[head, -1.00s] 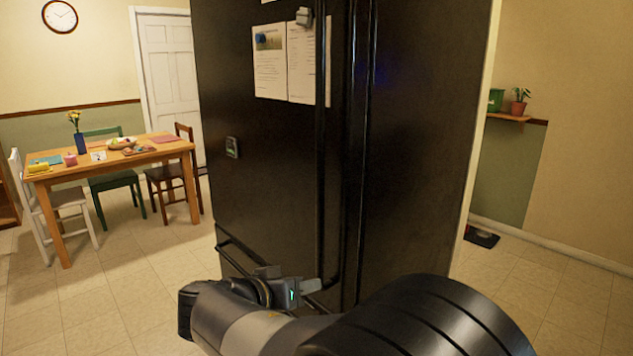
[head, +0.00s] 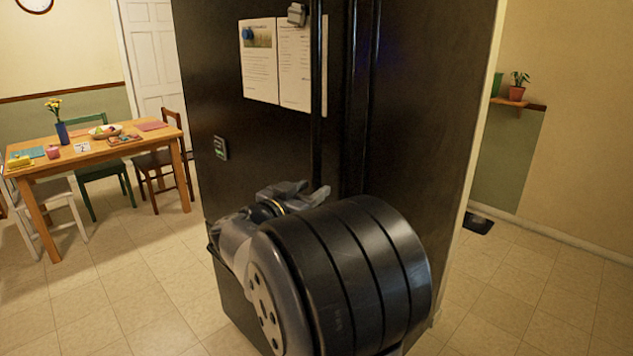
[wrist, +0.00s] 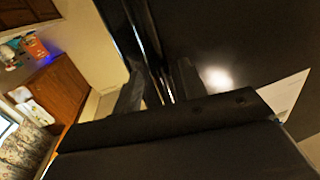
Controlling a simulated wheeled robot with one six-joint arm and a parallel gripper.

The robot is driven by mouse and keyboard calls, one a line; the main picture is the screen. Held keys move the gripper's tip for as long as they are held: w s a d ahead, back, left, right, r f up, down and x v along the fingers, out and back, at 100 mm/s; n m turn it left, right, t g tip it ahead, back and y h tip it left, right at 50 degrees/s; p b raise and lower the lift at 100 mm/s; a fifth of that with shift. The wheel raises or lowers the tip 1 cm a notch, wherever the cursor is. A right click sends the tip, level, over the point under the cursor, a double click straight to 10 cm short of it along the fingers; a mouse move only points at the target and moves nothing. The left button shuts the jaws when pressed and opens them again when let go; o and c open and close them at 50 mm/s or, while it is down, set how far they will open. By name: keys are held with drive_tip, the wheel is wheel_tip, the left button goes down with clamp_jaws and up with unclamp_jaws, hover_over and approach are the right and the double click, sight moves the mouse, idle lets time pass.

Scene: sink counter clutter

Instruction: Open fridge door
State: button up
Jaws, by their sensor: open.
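The black fridge (head: 270,125) stands in the middle of the head view with its doors shut. A long upright handle (head: 317,90) runs down the left door, and a second upright bar (head: 370,60) stands just right of it. My gripper (head: 322,192) is in front of the lower part of the left handle, partly hidden by my arm. In the wrist view my gripper (wrist: 158,90) is open, and the dark handle bars (wrist: 142,40) run toward the gap between its fingers. I cannot tell whether the fingers touch the handle.
Papers (head: 283,62) hang on the left door under a magnet clip. A dining table (head: 95,150) with chairs stands at the left. A wall shelf (head: 518,103) with a plant is at the right. The tiled floor is clear between the table and the fridge.

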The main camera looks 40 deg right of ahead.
drive_tip(key=shift+x, duration=1.35)
drive_tip(key=shift+c, duration=0.3)
clamp_jaws()
